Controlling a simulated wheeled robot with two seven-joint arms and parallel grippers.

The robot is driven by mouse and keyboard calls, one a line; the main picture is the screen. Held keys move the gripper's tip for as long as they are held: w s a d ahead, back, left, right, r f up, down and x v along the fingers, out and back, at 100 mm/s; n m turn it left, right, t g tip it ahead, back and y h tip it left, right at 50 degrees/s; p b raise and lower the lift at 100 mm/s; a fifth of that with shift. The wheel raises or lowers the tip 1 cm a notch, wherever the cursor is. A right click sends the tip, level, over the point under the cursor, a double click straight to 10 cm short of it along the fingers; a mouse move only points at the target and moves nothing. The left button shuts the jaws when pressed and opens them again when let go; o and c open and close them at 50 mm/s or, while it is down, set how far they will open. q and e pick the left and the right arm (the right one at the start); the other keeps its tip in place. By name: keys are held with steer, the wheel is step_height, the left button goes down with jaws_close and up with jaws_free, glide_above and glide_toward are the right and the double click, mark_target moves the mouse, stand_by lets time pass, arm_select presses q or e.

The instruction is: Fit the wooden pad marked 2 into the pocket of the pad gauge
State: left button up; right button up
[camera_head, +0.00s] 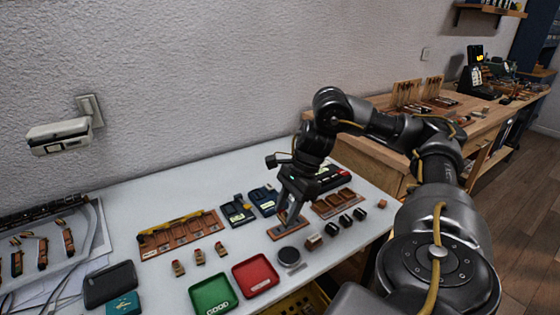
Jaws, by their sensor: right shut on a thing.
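My right gripper (289,216) points down at a small flat brown wooden plate (274,235) on the white table, which looks like the pad gauge. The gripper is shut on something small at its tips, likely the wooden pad. The pad and its number are hidden or too small to make out. The fingertips are low at the plate. I cannot tell whether the pad is in a pocket or above it. My left gripper is not in view.
A long wooden rack (180,235) stands left, with several small wooden pieces (199,257) before it. A green tray (213,294) marked GOOD, a red tray (255,275) and a round dark dish (288,254) lie in front. Black cylinders (345,220) stand right.

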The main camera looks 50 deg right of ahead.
steer(key=w+a+f+n+g, duration=0.1)
steer(key=w+a+n, duration=0.1)
steer(key=a+n, duration=0.2)
steer(key=w+a+f+n+g, duration=0.2)
steer(key=a+n, duration=0.2)
steer(key=a, duration=0.7)
steer(key=w+a+f+n+g, duration=0.1)
steer(key=w+a+f+n, duration=0.1)
steer(key=a, duration=0.5)
steer(key=shift+w+a+n+g+h, duration=0.35)
steer(key=shift+w+n, duration=0.2)
steer(key=shift+n, duration=0.55)
